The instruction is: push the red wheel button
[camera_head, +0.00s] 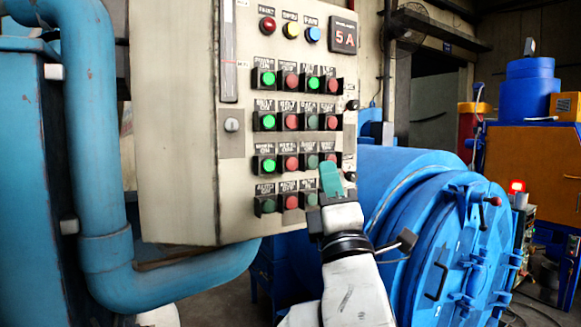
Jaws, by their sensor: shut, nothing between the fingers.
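The red wheel button (292,163) is the second button from the left in the third row of the control panel (180,130). Its label above seems to read "WHEEL OFF". The lit green button (268,164) sits just left of it. My gripper (330,172) points up from the lower right, with its teal fingers shut and empty. In the picture the fingertips lie to the right of the red wheel button and slightly below it, over the right end of the third and fourth rows. They partly cover buttons there. I cannot tell how far they are from the panel.
Several more red and green buttons fill the rows above and below. A blue pipe (88,120) runs along the left. A blue drum machine (440,230) stands at the right behind my arm.

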